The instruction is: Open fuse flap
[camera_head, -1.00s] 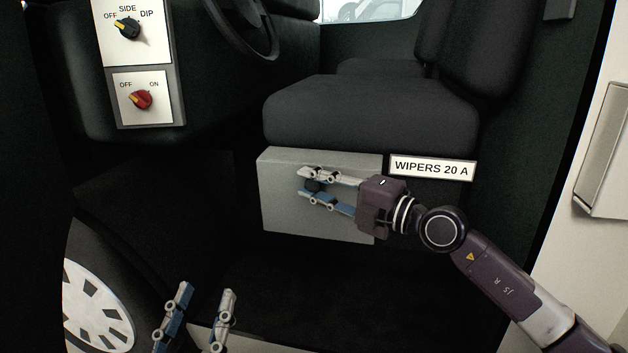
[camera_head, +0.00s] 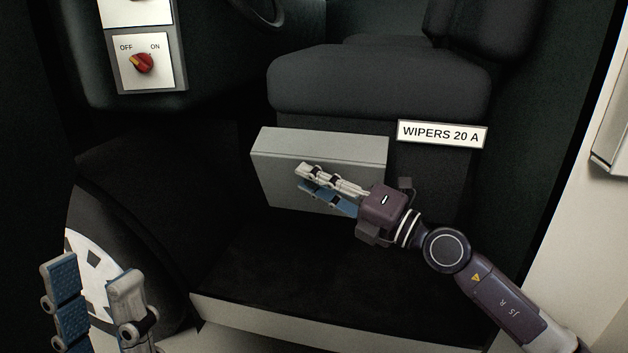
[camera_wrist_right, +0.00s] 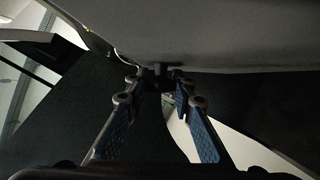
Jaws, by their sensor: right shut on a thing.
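The fuse flap (camera_head: 285,178) is the plain grey panel on the front of a box below the seat; its lower right part is hidden behind my right gripper. My right gripper (camera_head: 305,178) is in front of it, coming from the right. In the right wrist view the grey panel (camera_wrist_right: 220,30) fills the top, and my right gripper (camera_wrist_right: 160,80) is closed around a small dark knob (camera_wrist_right: 158,69) at its edge. I cannot tell how far the flap stands open. My left gripper (camera_head: 92,272) is open and empty at the lower left, away from the flap.
A "WIPERS 20 A" label (camera_head: 442,134) is right of the box. The seat (camera_head: 375,85) overhangs it. A red rotary switch (camera_head: 141,63) is at upper left. The dark step floor (camera_head: 300,265) below is clear. A wheel (camera_head: 85,240) is behind my left gripper.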

